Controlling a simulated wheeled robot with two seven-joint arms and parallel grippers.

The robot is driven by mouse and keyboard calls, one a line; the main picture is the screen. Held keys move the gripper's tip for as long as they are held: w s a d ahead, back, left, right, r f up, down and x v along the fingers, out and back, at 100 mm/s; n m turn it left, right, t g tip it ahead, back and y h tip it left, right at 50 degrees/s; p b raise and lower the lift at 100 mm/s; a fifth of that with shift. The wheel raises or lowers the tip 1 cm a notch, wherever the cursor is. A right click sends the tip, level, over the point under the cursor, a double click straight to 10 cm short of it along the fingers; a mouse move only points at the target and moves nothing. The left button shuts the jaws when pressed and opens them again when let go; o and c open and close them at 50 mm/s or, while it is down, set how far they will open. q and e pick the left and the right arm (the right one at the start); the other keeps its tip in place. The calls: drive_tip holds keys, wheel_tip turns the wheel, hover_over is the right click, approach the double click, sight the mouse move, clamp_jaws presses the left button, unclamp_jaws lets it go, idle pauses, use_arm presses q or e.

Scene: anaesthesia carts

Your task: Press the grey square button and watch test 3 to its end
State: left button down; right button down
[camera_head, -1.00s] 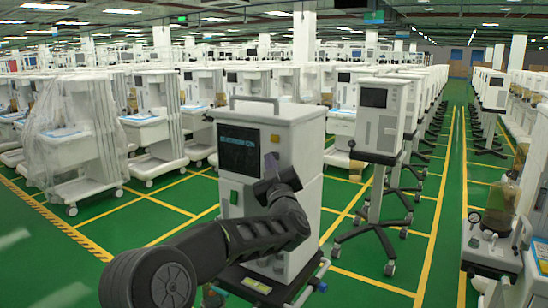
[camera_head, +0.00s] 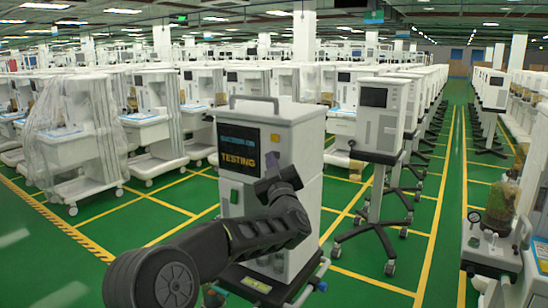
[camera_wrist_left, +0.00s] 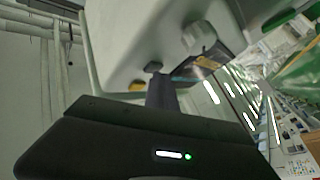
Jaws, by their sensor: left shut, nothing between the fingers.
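The white test machine (camera_head: 293,140) stands upright on a wheeled base in the middle of the head view. Its dark screen (camera_head: 239,147) carries a blue line of text and "TESTING" in yellow. My left gripper (camera_head: 273,177) is shut and empty, in front of the machine's front face to the right of the screen. In the left wrist view, its fingers (camera_wrist_left: 160,88) end close to a small dark grey square button (camera_wrist_left: 153,67); I cannot tell if they touch. The gripper hides the button in the head view. My right gripper is not in view.
A round knob (camera_wrist_left: 199,37) is near the button. A monitor on a wheeled stand (camera_head: 378,122) is close on the right, a plastic-wrapped cart (camera_head: 75,130) on the left.

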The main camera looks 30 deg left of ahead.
use_arm(q)
drive_tip(key=shift+s+b, duration=0.45)
drive_tip(key=shift+s, duration=0.3)
drive_tip(key=shift+s+d+b, duration=0.1)
drive_tip(key=shift+s+b, duration=1.45)
drive_tip(key=shift+s, duration=0.95)
